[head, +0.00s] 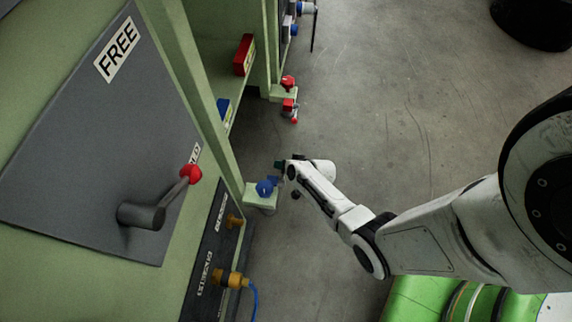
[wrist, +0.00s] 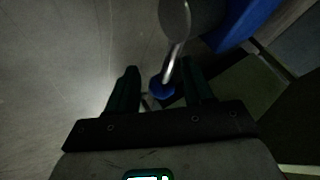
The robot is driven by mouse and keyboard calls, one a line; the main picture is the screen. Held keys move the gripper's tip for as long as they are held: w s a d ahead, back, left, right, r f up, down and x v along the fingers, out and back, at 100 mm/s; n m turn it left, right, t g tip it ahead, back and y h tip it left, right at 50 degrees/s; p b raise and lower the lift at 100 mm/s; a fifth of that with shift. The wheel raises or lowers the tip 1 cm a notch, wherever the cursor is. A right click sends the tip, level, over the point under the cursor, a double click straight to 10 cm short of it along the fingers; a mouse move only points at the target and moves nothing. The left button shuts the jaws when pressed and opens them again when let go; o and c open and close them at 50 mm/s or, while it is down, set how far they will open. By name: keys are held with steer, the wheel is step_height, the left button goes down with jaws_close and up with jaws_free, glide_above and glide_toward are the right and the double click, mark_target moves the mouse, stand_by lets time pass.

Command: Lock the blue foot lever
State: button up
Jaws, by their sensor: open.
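The blue foot lever (head: 265,187) is at the low green foot of the near machine in the head view. Its round blue part shows there; its far end is hidden by my gripper. In the wrist view, the lever's metal rod (wrist: 173,62) runs from a grey cylinder down to a small blue knob (wrist: 161,89). My gripper (wrist: 160,74) is open, with one dark finger on each side of the knob. I cannot tell whether either finger touches it. In the head view my gripper (head: 281,166) is low beside the foot.
A larger blue part (wrist: 245,22) is close to the right finger in the wrist view. A red lever (head: 289,103) sits on another foot farther back. A grey panel (head: 85,130) with a red-knobbed handle is at left.

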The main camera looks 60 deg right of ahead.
steer(key=shift+r, duration=0.1)
steer(key=p+v, duration=0.6)
steer(key=v, duration=0.4)
steer(key=shift+s+r, duration=0.2)
steer(key=shift+s, duration=0.1)
